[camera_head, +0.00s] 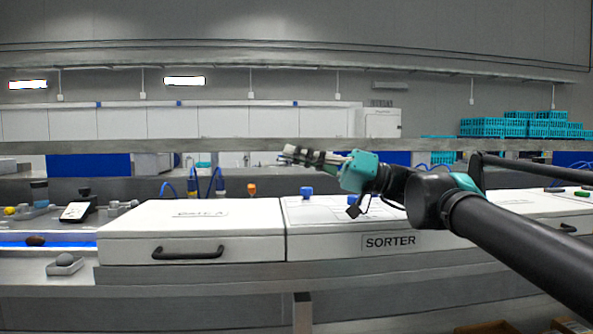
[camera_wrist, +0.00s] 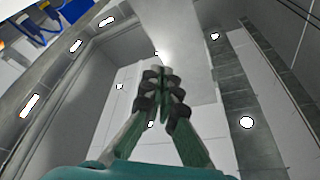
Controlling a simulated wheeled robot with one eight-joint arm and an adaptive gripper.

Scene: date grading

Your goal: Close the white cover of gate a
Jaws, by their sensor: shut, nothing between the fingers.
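The white cover of gate A (camera_head: 150,225) is a wide box lid at the left of the sorter, with a black handle (camera_head: 187,253) on its front face and lettering on its top. It lies down flat, level with the sorter housing beside it. My gripper (camera_head: 284,155) is above and behind the line between the cover and the sorter housing, apart from both, pointing left. In the wrist view my gripper (camera_wrist: 161,75) has its fingers together with nothing between them. The wrist view looks up at the ceiling and does not clearly show the cover.
The sorter housing (camera_head: 330,235) adjoins the cover on the right, with blue knobs (camera_head: 306,191) on top. A blue belt (camera_head: 50,243) with a dark date (camera_head: 35,240) runs at the left. A scale (camera_head: 76,211) stands behind it. Teal crates (camera_head: 500,127) are stacked at the far right.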

